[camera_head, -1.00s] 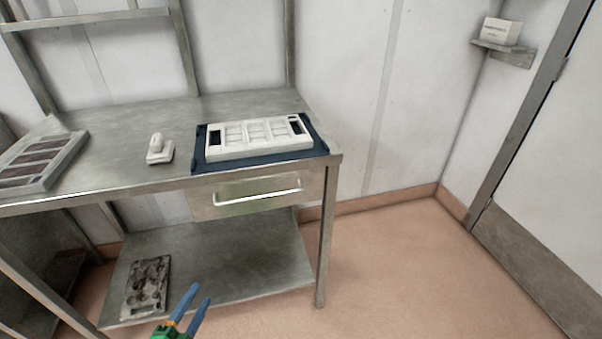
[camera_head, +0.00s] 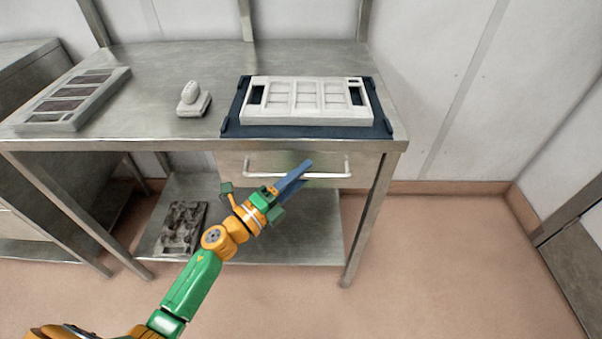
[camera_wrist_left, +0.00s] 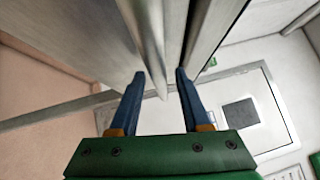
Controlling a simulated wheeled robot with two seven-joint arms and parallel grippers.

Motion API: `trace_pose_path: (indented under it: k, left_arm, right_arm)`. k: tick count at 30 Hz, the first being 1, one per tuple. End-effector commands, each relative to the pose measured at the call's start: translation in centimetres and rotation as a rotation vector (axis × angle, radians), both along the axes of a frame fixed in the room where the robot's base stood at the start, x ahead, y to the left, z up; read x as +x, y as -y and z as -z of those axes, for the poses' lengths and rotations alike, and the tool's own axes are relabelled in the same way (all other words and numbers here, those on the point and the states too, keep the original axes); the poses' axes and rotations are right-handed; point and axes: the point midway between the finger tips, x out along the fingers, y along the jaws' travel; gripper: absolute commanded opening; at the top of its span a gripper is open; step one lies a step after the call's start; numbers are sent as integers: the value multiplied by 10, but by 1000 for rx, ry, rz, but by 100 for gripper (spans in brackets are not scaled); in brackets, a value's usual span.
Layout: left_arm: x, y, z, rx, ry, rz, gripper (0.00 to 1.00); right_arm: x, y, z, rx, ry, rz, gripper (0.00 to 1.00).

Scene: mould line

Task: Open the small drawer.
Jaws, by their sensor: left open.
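The small drawer (camera_head: 234,166) sits under the right part of the steel table's top, and its front looks shut. Its pale bar handle (camera_head: 335,176) runs across the front. My left gripper (camera_head: 305,168) is in front of the drawer with its blue fingers at the handle, hiding the handle's middle. In the left wrist view my gripper (camera_wrist_left: 161,74) is open. A pale bar, apparently the handle (camera_wrist_left: 154,60), runs between the two fingers there. I cannot tell whether either finger touches it. My right gripper is not in view.
The steel table (camera_head: 165,70) carries a white mould on a dark blue tray (camera_head: 228,122), a small white handled tool (camera_head: 192,99) and a grey mould (camera_head: 70,110). A dark mottled block (camera_head: 180,228) lies on the lower shelf. The floor at right is clear.

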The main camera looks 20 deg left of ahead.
Motion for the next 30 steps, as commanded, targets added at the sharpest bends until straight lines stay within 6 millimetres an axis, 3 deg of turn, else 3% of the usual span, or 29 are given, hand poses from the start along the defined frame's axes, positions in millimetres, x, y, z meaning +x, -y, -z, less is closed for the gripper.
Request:
trace_pose_path:
  k: [2, 3, 8, 30]
  left_arm:
    - [0, 0, 0, 0, 0, 0, 47]
    - [0, 0, 0, 0, 0, 0, 42]
    - [0, 0, 0, 0, 0, 0, 0]
    - [0, -1, -1, -1, 1, -2, 0]
  right_arm:
    - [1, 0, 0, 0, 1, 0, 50]
    - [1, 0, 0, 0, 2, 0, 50]
    - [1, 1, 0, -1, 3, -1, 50]
    - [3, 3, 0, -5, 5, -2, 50]
